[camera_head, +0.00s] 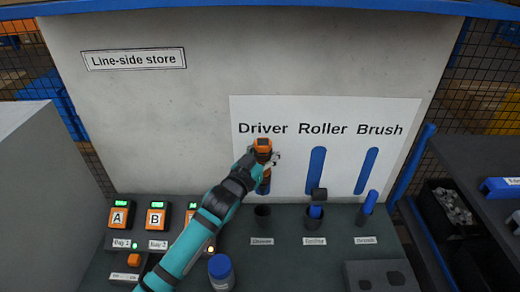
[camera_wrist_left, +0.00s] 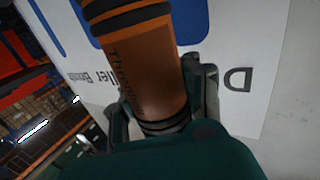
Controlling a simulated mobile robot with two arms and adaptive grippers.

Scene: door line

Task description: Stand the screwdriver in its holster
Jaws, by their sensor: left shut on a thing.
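The screwdriver (camera_head: 263,146) is orange with dark bands and is held roughly upright in front of the white panel, under the word Driver. My left gripper (camera_head: 264,161) is shut around it. In the left wrist view the screwdriver (camera_wrist_left: 148,75) is a thick orange body with black bands and dark lettering, between the fingers of my left gripper (camera_wrist_left: 165,110). The holster (camera_head: 262,214) is a dark cup on the bench, below the screwdriver in the head view, with a dark opening and a small label in front. The screwdriver appears clear of it. My right gripper is out of view.
A roller (camera_head: 317,205) stands in the middle cup, and a blue-handled brush (camera_head: 369,202) leans in the right cup. A blue-lidded jar (camera_head: 221,271) stands near the bench front. Button boxes A (camera_head: 119,216) and B (camera_head: 157,216) are at the left. A dark block (camera_head: 383,276) sits front right.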

